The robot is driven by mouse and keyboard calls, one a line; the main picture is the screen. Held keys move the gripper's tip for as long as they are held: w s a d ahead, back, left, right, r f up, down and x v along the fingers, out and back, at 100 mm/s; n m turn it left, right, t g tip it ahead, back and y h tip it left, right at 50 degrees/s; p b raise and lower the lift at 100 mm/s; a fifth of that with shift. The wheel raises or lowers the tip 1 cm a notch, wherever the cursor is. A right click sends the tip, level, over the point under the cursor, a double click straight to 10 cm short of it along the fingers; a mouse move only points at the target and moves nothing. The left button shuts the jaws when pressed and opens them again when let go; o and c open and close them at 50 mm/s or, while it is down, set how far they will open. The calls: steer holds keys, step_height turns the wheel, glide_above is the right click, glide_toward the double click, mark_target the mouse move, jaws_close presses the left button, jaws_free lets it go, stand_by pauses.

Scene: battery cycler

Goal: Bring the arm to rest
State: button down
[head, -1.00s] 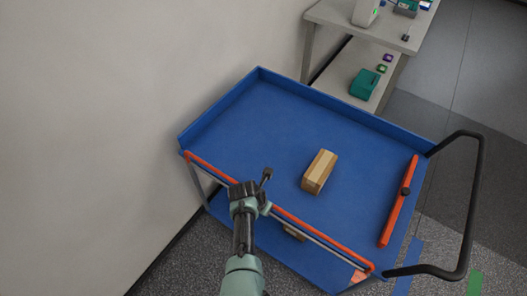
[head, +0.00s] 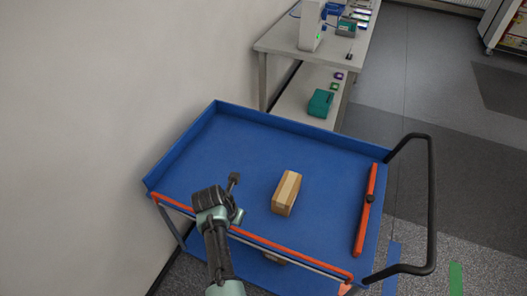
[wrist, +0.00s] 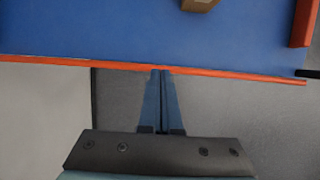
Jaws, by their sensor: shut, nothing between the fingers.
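My gripper (head: 235,180) is at the near left side of a blue cart (head: 235,135), close to its orange front rail (head: 290,255). In the wrist view the two fingers of my gripper (wrist: 162,72) are together with nothing between them, and their tips show at the orange rail (wrist: 220,74). My arm reaches up from the bottom of the head view. Whether the fingers touch the rail cannot be told.
An orange bar (head: 366,210) lies by the black handle (head: 431,200). A grey bench (head: 280,42) with devices and a teal box (head: 320,103) stands behind. A wall is at left.

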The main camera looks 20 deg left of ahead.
steer(key=shift+w+a+f, duration=0.1)
steer(key=w+r+m+t+y+b, duration=0.1)
steer(key=w+r+m+t+y, duration=0.15)
steer(key=w+r+m, duration=0.65)
steer(key=w+r+m+t+y+b, duration=0.1)
steer(key=w+r+m+t, duration=0.25)
steer(key=r, duration=1.15)
steer(key=d+r+m+t, duration=0.4)
steer(key=r+t, duration=0.1)
steer(key=r, duration=0.7)
steer(key=s+d+r+m+t+b, duration=0.1)
steer(key=s+d+r+m+t, duration=0.2)
steer(key=r, duration=0.4)
steer(key=s+d+r+m+t, duration=0.2)
steer(key=d+r+m, duration=0.2)
steer(key=r, duration=0.3)
steer(key=s+d+r+m+t+b, duration=0.1)
steer(key=s+d+r+m+t, duration=0.2)
steer(key=r, duration=0.5)
steer(key=s+d+r+m+t+h, duration=0.1)
steer(key=s+d+r+m+t, duration=0.1)
steer(key=s+d+r+m, duration=0.2)
steer(key=s+d+r+m+t+h, duration=0.2)
steer(key=s+d+r+m, duration=0.2)
steer(key=s, duration=0.6)
step_height(320, 180, up, 3)
steer(key=shift+f+m, duration=0.15)
steer(key=shift+m, duration=0.4)
steer(key=shift+d, duration=0.1)
